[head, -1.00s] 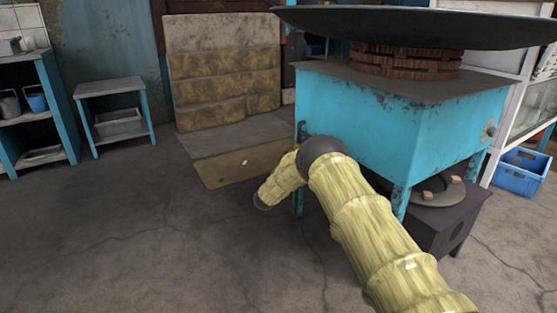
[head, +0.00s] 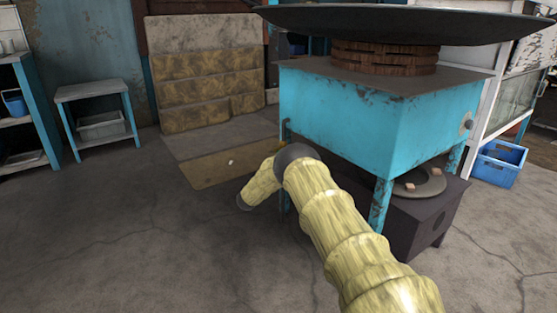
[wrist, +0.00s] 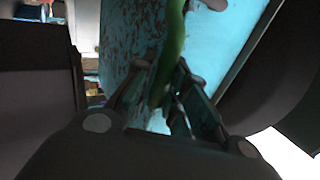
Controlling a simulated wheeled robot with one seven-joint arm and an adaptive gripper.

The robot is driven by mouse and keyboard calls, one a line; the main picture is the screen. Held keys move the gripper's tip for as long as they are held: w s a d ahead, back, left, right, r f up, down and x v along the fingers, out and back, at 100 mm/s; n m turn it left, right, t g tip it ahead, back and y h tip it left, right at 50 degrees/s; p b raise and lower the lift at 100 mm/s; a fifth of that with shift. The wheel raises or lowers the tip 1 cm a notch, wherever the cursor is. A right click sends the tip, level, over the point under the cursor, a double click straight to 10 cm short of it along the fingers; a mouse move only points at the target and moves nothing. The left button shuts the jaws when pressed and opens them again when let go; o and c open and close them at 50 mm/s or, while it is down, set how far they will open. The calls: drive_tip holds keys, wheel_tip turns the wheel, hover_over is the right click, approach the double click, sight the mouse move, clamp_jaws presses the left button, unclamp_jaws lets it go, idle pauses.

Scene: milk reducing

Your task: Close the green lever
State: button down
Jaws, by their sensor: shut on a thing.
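The green lever (wrist: 174,50) shows in the wrist view as a long green bar that runs down from the top edge to between my fingers. My gripper (wrist: 163,100) is shut on its lower end. Behind it is a worn turquoise panel (wrist: 125,45). In the head view the turquoise stove stand (head: 345,110) is right of centre. My bamboo-like arm reaches to its left side; the lever and my fingers are hidden there.
A wide dark wok (head: 400,20) sits on top of the stand. A dark burner box (head: 425,215) is under it. A blue crate (head: 498,163) stands at right. A small side table (head: 95,92) is at left. The floor at left is clear.

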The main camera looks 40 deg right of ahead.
drive_tip(key=shift+d, duration=0.1)
drive_tip(key=c, duration=1.4)
unclamp_jaws()
drive_tip(key=shift+f, duration=0.1)
drive_tip(key=shift+c, duration=0.2)
drive_tip(key=v, duration=1.2)
